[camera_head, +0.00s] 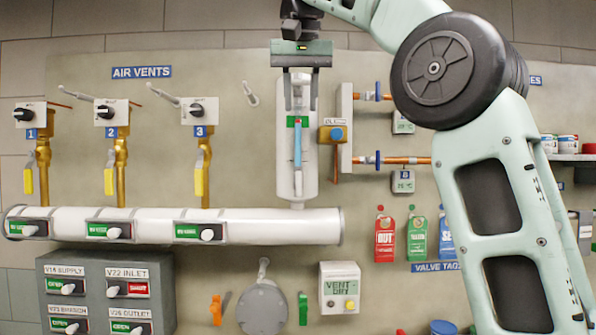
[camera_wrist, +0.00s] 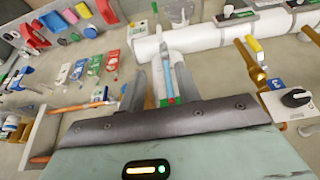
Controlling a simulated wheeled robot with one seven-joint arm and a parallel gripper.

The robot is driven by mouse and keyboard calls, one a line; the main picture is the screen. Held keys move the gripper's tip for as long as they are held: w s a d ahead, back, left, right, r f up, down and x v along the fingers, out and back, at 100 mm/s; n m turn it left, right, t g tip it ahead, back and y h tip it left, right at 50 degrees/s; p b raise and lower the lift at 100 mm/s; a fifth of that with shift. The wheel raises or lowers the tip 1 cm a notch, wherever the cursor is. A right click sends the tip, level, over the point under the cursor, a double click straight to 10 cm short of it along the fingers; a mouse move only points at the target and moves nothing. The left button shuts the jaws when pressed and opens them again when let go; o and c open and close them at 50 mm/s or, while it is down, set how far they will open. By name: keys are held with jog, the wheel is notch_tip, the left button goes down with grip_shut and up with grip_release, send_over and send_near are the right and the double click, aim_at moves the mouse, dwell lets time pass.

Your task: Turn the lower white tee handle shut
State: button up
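Another small pale fitting shows near the top, partly behind my fingers. My gripper (camera_head: 300,100) points down in front of the upper part of the gauge, fingers apart, well above the lower handle. In the wrist view my gripper (camera_wrist: 160,72) is open, the blue strip (camera_wrist: 168,80) showing between its fingers; contact cannot be told.
A yellow fitting with a blue knob (camera_head: 337,134) sits close right of the gauge. A horizontal white pipe (camera_head: 270,226) runs just below it. Brass air vent valves with yellow levers (camera_head: 199,182) stand left. Coloured valve tags (camera_head: 417,239) hang right, near my arm.

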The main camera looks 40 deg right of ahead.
aim_at(299, 174)
jog(key=b+x, duration=0.1)
jog(key=x, duration=1.5)
jog(key=shift+w+d+f+b, duration=0.15)
jog(key=shift+f+b, duration=0.1)
jog(key=shift+b, duration=0.15)
grip_shut()
